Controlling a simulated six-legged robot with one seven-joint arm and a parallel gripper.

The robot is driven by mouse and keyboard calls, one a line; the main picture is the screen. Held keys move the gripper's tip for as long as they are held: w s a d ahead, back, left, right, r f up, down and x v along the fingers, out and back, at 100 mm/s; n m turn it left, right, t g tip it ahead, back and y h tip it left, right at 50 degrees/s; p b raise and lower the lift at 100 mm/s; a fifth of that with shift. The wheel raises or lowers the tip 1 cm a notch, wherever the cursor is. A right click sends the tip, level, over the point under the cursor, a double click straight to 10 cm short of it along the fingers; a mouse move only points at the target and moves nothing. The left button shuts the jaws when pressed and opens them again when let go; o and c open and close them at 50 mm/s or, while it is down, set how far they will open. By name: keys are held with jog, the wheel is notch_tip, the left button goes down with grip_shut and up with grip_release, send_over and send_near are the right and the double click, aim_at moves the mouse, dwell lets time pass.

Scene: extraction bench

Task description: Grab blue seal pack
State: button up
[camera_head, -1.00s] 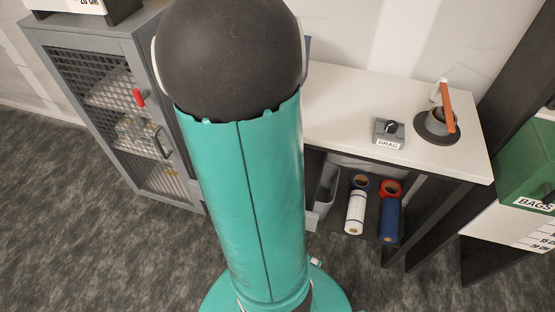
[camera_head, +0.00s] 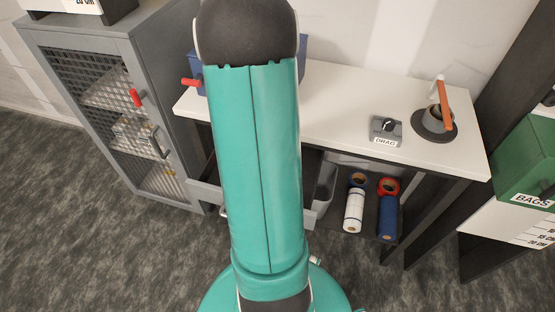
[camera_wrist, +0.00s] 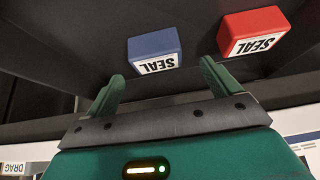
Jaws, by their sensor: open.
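The blue seal pack (camera_wrist: 153,44) is a small block with a white SEAL label, upside down in the wrist view. It lies on a dark surface a little beyond the fingertips, roughly between them and nearer the left one. My gripper (camera_wrist: 161,78) is open and empty, its two green fingers apart. A red seal pack (camera_wrist: 252,27) lies to the right, beyond the right fingertip. In the head view my arm hides the gripper and both packs.
The white bench (camera_head: 335,103) carries a DRAG box (camera_head: 386,127) and a round stand (camera_head: 434,124). A pulled-out drawer (camera_head: 205,194) shows partly behind my arm. Rolls (camera_head: 354,210) sit on the shelf below. A grey mesh cabinet (camera_head: 110,110) stands left, a green BAGS box (camera_head: 525,165) right.

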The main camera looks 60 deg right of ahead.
jog(key=shift+s+x, duration=0.2)
jog(key=shift+x, duration=2.4)
jog(key=shift+a+f, duration=0.1)
jog(key=shift+c, duration=0.4)
jog(key=c, duration=1)
